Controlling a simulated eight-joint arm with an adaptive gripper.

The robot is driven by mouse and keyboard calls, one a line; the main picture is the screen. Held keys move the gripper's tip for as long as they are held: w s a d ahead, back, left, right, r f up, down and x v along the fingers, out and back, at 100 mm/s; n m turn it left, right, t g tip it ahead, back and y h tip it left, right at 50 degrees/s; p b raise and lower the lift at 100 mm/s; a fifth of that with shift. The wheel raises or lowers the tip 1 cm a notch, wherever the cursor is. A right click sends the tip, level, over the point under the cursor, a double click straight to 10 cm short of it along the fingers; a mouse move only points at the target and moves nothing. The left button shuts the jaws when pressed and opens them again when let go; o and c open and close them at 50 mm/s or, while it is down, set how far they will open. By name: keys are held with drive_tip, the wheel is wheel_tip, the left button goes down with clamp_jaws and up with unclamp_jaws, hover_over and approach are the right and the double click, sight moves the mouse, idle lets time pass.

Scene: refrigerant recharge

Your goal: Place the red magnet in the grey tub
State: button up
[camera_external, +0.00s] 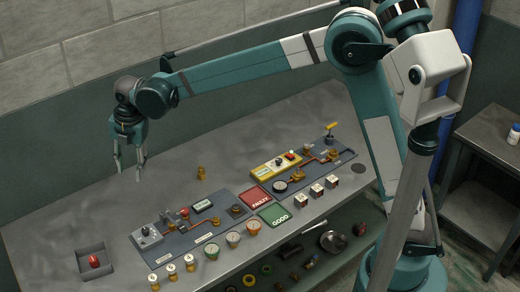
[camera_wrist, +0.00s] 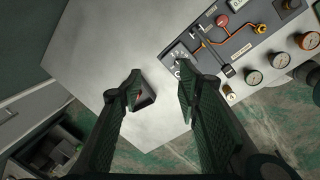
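The grey tub (camera_external: 84,268) is a small square open box near the left front of the bench. A small red piece, which looks like the red magnet (camera_external: 94,261), sits inside it. In the wrist view the tub (camera_wrist: 150,97) shows beside the left finger, with a bit of the red magnet (camera_wrist: 138,96) visible in it; the finger hides part of both. My gripper (camera_external: 130,171) is open and empty, pointing down above the bench, behind and to the right of the tub. In the wrist view my gripper (camera_wrist: 160,76) has its fingers wide apart.
A red FAULTY pad (camera_external: 255,198) and a green GOOD pad (camera_external: 274,215) lie mid-bench. A brass fitting (camera_external: 201,173) stands behind. The bench's left rear is clear.

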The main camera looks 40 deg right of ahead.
drive_tip(key=s+d+r+m+t, duration=0.1)
drive_tip(key=s+d+r+m, duration=0.25)
drive_tip(key=d, duration=0.65)
drive_tip(key=s+d+r+m+t, duration=0.1)
drive_tip(key=s+d+r+m, duration=0.3)
drive_tip(key=d, duration=0.6)
drive_tip(key=s+d+r+m+t, duration=0.1)
drive_tip(key=s+d+r+m, duration=0.3)
drive_tip(key=d, duration=0.6)
drive_tip(key=s+d+f+m+t, duration=0.1)
drive_tip(key=s+d+f+m, duration=0.1)
drive_tip(key=s+d+m, duration=0.3)
drive_tip(key=s+d+f+m, duration=0.3)
drive_tip(key=s+d+m, duration=0.2)
drive_tip(key=s+d, duration=0.3)
drive_tip(key=s+d+f+m+t+h, duration=0.1)
drive_tip(key=s+d+f+m, duration=0.2)
drive_tip(key=s+d+m, duration=0.2)
drive_tip(key=s+d, duration=0.2)
drive_tip(key=shift+s+d+f+t, duration=0.2)
drive_tip(key=shift+d+t, duration=0.1)
drive_tip(key=shift+d, duration=0.1)
